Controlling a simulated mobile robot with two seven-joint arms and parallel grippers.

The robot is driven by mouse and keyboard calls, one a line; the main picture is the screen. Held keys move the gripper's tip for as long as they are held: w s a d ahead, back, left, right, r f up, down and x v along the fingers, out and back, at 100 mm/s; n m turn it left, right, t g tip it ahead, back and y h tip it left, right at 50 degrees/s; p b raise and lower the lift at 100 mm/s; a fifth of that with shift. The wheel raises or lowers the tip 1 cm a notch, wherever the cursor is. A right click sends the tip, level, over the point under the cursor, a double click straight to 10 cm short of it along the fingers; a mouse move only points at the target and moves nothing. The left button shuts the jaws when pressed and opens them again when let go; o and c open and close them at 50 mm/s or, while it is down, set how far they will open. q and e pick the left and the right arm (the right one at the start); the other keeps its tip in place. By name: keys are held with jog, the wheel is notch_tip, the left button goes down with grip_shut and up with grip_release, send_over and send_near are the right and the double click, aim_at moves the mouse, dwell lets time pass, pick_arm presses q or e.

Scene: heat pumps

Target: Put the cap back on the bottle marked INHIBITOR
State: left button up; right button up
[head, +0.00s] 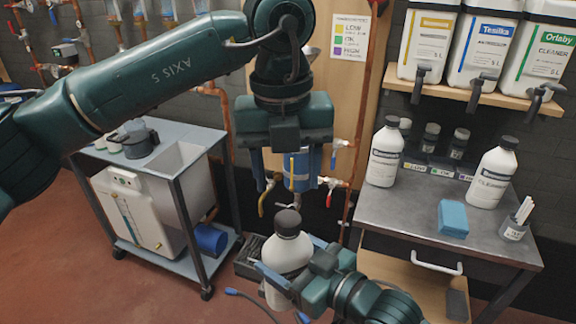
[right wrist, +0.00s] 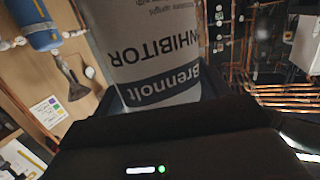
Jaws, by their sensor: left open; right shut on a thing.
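The INHIBITOR bottle (head: 286,256) is white and is held roughly upright in my right gripper (head: 283,280), in front of the cart and the desk. Its "INHIBITOR" and "Brennolt" label shows upside down in the right wrist view (right wrist: 150,55). A dark cap (head: 288,222) sits at the top of the bottle; I cannot tell whether it is screwed tight. My left gripper (head: 286,182) points down above the cap, open and empty, with a gap between its fingertips and the cap. The bottle's lower part is partly hidden by my right gripper.
A wheeled cart (head: 178,160) stands left. Pipes and a blue vessel (head: 297,165) are behind my left gripper.

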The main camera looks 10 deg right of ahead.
aim_at(288, 218)
pick_arm(q)
jog(key=n, duration=0.4)
jog(key=shift+r, duration=0.15)
jog(key=n, duration=0.4)
jog(key=shift+s+d+r+n, duration=0.1)
jog(key=shift+r+n, duration=0.05)
jog(key=shift+n, duration=0.25)
jog(key=shift+f, duration=4.05)
